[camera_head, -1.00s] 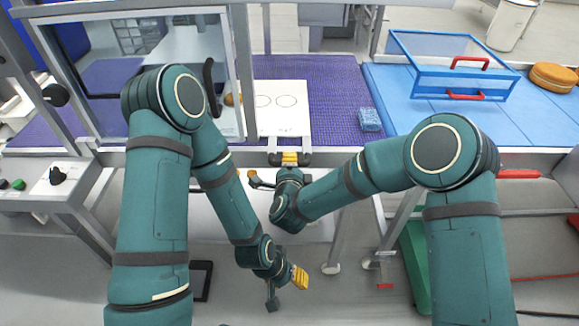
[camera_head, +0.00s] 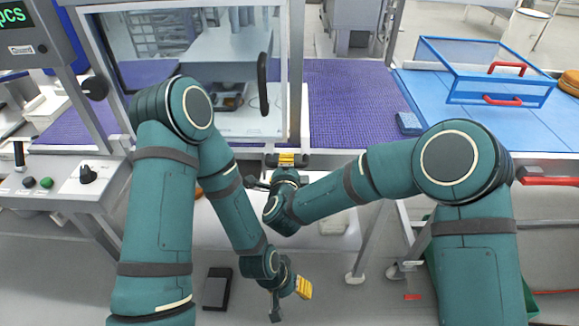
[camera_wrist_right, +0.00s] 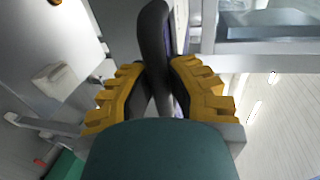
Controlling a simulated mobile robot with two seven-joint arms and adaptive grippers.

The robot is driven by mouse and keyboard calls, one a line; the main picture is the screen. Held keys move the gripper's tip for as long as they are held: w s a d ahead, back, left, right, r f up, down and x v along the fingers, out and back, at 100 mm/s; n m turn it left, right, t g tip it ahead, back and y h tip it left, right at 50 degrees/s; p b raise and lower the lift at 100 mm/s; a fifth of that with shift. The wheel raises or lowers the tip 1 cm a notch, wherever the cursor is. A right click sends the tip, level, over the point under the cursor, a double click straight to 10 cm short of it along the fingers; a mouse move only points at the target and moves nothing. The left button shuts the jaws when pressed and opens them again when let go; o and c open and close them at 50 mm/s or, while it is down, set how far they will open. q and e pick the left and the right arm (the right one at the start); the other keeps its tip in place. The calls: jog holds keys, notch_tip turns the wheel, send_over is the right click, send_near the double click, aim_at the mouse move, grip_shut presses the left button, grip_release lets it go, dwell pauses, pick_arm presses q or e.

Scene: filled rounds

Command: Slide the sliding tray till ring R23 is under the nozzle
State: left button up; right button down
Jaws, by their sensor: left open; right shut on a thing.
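A pale plate (camera_head: 265,124), which I take for the sliding tray, shows partly through the clear guard at the bench's front edge. The guard's frame and reflections cover much of it. I cannot make out ring R23 or its label, nor the nozzle. My right gripper (camera_head: 287,159) is at the bench's front edge below the plate. In the right wrist view its yellow-padded fingers (camera_wrist_right: 160,92) are shut on a black curved handle (camera_wrist_right: 152,40). My left gripper (camera_head: 303,288) hangs low in front of the bench, open and empty.
The guard has a black upright handle (camera_head: 262,85). A purple mat (camera_head: 345,100) lies right of it, with a blue sponge-like block (camera_head: 408,123). A clear blue-framed box (camera_head: 485,70) stands further right. A control panel (camera_head: 60,182) is at the left.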

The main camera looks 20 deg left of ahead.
jog(key=shift+a, duration=0.3)
jog(key=c, duration=0.9)
grip_release()
jog(key=shift+r, duration=0.1)
notch_tip(320, 180, up, 10)
jog(key=shift+f, duration=0.1)
